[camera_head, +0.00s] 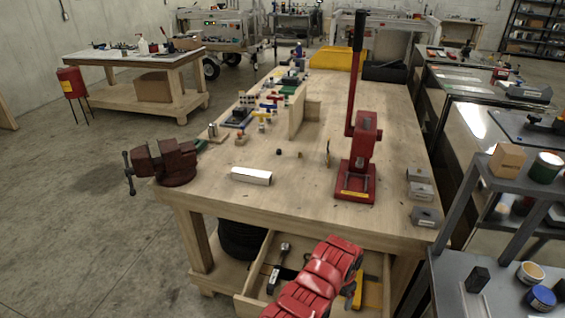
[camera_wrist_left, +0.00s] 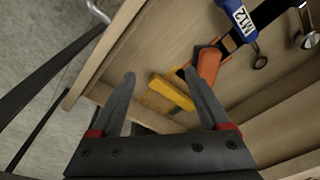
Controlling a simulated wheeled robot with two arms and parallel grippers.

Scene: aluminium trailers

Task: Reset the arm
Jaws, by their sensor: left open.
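My left arm (camera_head: 318,280), red, reaches in from the bottom of the head view over an open wooden drawer (camera_head: 250,304) under the workbench. My left gripper is open in the left wrist view (camera_wrist_left: 160,76), its two dark fingers spread and pointing into the drawer. A yellow block-like piece (camera_wrist_left: 172,92) lies beyond and between the fingertips, with no finger seen closed on it. An orange-ended tool (camera_wrist_left: 208,66) lies just right of the fingertips. My arm hides part of the drawer in the head view. My right gripper is not in view.
The wooden workbench (camera_head: 295,205) carries a red vise (camera_head: 165,163), a red lever press (camera_head: 358,165) and a white bar (camera_head: 251,176). A blue-tagged M12 tool (camera_wrist_left: 239,20) lies in the drawer. A grey shelf cart (camera_head: 470,260) stands close at the right. Open floor lies left.

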